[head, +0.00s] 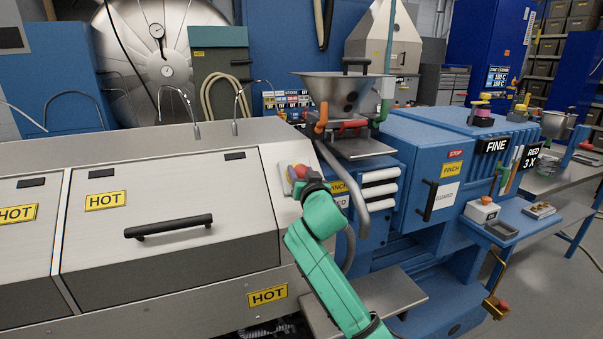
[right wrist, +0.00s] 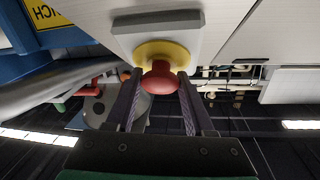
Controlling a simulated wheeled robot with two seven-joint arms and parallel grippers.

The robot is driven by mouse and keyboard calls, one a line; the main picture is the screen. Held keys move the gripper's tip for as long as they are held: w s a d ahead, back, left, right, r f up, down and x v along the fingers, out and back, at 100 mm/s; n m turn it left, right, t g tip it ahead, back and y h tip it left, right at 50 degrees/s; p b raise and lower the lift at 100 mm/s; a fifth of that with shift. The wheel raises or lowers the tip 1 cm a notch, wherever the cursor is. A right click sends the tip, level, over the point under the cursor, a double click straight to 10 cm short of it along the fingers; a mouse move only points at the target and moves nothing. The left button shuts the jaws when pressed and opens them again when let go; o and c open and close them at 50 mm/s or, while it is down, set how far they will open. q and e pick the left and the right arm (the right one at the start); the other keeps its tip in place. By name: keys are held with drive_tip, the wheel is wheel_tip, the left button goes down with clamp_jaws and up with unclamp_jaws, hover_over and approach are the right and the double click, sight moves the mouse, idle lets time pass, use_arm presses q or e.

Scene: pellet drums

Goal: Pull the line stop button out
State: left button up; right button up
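The line stop button is a red mushroom knob (right wrist: 160,78) on a yellow collar (right wrist: 172,52) and a pale grey box. In the head view the red knob (head: 300,171) shows at the right end of the steel hot housing, partly covered by my right gripper (head: 305,183). In the right wrist view the two dark fingers of my right gripper (right wrist: 161,84) lie on either side of the knob, their tips against its sides near the collar. No gap shows between fingertips and knob. My left gripper is not in view.
Steel covers marked HOT (head: 105,200) with a black handle (head: 168,226) fill the left. A hopper (head: 342,92) and a curved grey pipe stand just right of the button. A blue guard door (head: 425,180) is farther right.

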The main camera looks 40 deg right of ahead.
clamp_jaws()
drive_tip(key=shift+s+a+r+p, duration=0.15)
drive_tip(key=shift+s+r+p, duration=0.15)
drive_tip(key=shift+p, duration=0.1)
drive_tip(key=shift+f, duration=0.1)
drive_tip(key=o, duration=1.2)
unclamp_jaws()
drive_tip(key=shift+s, duration=0.25)
drive_tip(key=shift+a, duration=0.1)
